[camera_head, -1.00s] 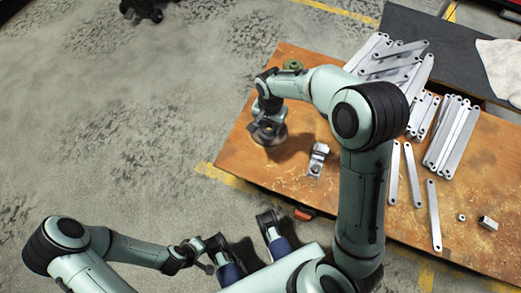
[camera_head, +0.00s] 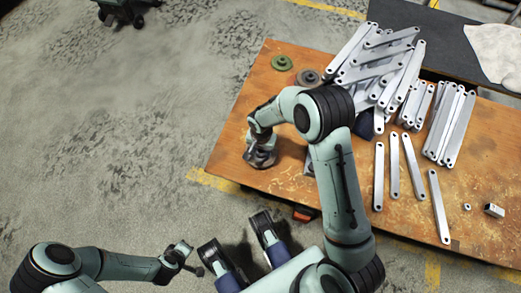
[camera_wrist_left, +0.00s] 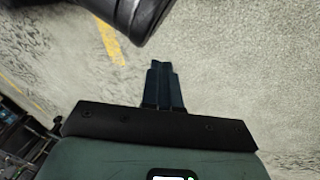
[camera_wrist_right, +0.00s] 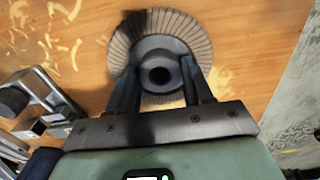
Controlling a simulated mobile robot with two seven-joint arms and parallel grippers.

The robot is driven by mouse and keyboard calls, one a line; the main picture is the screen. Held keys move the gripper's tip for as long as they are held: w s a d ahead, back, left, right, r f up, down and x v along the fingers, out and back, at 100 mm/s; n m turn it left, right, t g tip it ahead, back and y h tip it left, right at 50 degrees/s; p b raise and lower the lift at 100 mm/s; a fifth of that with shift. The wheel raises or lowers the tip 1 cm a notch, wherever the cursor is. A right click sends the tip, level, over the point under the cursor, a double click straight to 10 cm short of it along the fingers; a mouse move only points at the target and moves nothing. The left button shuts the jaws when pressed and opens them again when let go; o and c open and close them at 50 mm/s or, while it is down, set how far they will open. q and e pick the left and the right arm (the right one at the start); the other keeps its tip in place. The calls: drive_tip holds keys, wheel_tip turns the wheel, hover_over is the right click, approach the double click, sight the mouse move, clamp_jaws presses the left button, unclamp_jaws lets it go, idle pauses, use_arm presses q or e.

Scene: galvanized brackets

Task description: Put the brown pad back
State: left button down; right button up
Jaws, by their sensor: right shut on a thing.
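The brown pad (camera_wrist_right: 203,35) is a ribbed round disc with a dark hub, seen in the right wrist view. My right gripper (camera_wrist_right: 160,80) is shut on its hub, one finger on each side. In the head view my right gripper (camera_head: 262,148) holds the pad (camera_head: 259,160) over the near left part of the wooden table. I cannot tell whether the pad touches the wood. My left gripper (camera_wrist_left: 163,72) is shut and empty over the floor, away from the table.
A green disc (camera_head: 281,62) and a grey disc (camera_head: 308,76) lie at the table's far left. Many metal brackets (camera_head: 378,62) are piled behind my right arm, with several (camera_head: 406,165) loose to the right. A metal clamp (camera_wrist_right: 45,92) lies left of the pad in the right wrist view.

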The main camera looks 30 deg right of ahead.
sight(261, 151)
use_arm(q)
drive_tip(key=shift+s+f, duration=0.35)
drive_tip(key=shift+s, duration=0.1)
use_arm(e)
drive_tip(key=shift+f, duration=0.55)
drive_tip(key=shift+f, duration=0.1)
drive_tip(key=o, duration=0.9)
use_arm(q)
drive_tip(key=shift+s+f, duration=0.15)
use_arm(e)
drive_tip(key=shift+o, duration=0.2)
wheel_tip(261, 151, up, 4)
drive_tip(key=shift+r+p, duration=0.1)
drive_tip(key=shift+p, duration=0.45)
use_arm(q)
drive_tip(key=shift+g, duration=0.5)
drive_tip(key=r, duration=0.1)
drive_tip(key=s+d+r+p, duration=0.1)
drive_tip(key=r, duration=0.1)
drive_tip(key=s+d+r+p, duration=0.1)
drive_tip(key=shift+d+r, duration=0.1)
drive_tip(key=shift+r, duration=0.1)
use_arm(e)
wheel_tip(261, 151, up, 8)
use_arm(q)
drive_tip(key=shift+w, duration=0.1)
